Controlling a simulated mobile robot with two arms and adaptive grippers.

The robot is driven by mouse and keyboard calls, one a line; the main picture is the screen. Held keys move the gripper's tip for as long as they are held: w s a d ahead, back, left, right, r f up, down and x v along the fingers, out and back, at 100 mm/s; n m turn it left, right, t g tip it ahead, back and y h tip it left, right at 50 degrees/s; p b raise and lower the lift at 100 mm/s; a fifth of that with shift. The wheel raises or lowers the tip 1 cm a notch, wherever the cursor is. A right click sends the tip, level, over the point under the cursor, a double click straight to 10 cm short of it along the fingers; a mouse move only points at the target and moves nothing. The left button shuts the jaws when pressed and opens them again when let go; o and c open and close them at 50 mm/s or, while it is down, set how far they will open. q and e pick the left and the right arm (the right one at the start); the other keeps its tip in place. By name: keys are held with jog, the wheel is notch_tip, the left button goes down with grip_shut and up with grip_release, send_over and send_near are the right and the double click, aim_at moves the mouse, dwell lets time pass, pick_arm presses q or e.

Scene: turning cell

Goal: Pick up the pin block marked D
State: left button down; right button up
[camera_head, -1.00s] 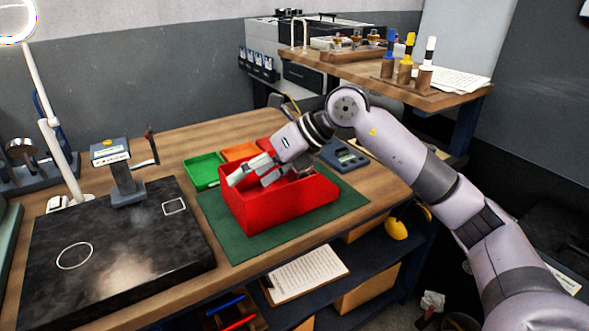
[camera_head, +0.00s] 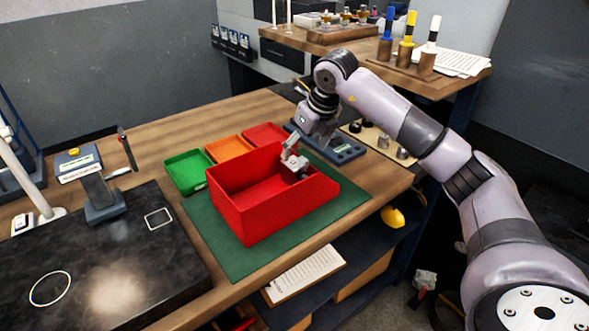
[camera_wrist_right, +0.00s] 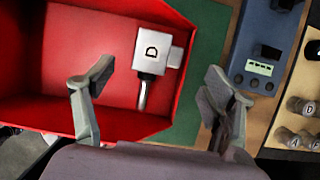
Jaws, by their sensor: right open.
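The pin block marked D (camera_wrist_right: 150,52) is a light grey block with a black D on top and a metal pin pointing down in the right wrist view. It lies inside the red bin (camera_head: 232,212), near the bin's right wall. My right gripper (camera_wrist_right: 157,80) is open, its fingers apart on either side of the block's pin and short of the block. In the head view my right gripper (camera_head: 294,160) reaches into the bin's right end; I cannot separate the block from the fingers there. My left gripper is not in view.
Green (camera_head: 186,172), orange (camera_head: 229,147) and red (camera_head: 265,134) trays stand behind the bin. A blue-grey device (camera_head: 342,150) and a beige board (camera_head: 372,136) with metal parts lie to the right. A dark stone plate (camera_head: 110,260) fills the left.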

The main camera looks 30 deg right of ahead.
aim_at(297, 161)
jog(key=shift+x, duration=0.95)
jog(key=p+x, duration=0.1)
jog(key=x, duration=0.3)
jog(key=shift+a+f+p, duration=0.1)
jog(key=shift+f+p, duration=0.15)
jog(key=shift+p, duration=0.1)
jog(key=shift+w+f, duration=0.1)
jog(key=shift+f, duration=0.15)
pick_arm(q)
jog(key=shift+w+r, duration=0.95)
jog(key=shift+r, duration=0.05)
pick_arm(e)
jog(key=shift+c, duration=0.4)
grip_shut()
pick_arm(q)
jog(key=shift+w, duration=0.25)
pick_arm(e)
jog(key=shift+w+r, duration=0.15)
jog(key=shift+r, duration=0.05)
